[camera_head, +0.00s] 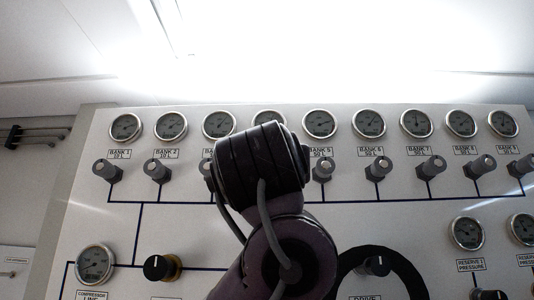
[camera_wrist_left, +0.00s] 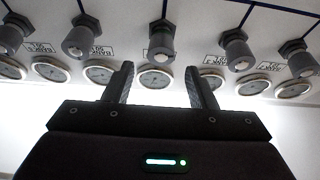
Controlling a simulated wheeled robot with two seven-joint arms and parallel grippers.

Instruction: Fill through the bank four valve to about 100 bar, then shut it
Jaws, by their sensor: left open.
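The fill panel (camera_head: 300,220) carries a row of bank gauges with grey valve knobs below them. My arm covers the bank four valve in the head view; only the top of the bank four gauge (camera_head: 268,118) shows above it. In the left wrist view, where the panel appears upside down, a grey knob (camera_wrist_left: 162,40), by its place the bank four valve, lies between and beyond the fingertips. The bank four gauge (camera_wrist_left: 157,78) shows between the fingers; its needle is too small to read. My left gripper (camera_wrist_left: 160,72) is open and empty. My right gripper is out of view.
Neighbouring knobs, bank three (camera_wrist_left: 236,50) and bank five (camera_wrist_left: 82,38), stand close on either side. The compressor line gauge (camera_head: 95,263) and a black knob (camera_head: 160,267) sit lower left. The reserve 1 gauge (camera_head: 467,232) sits lower right.

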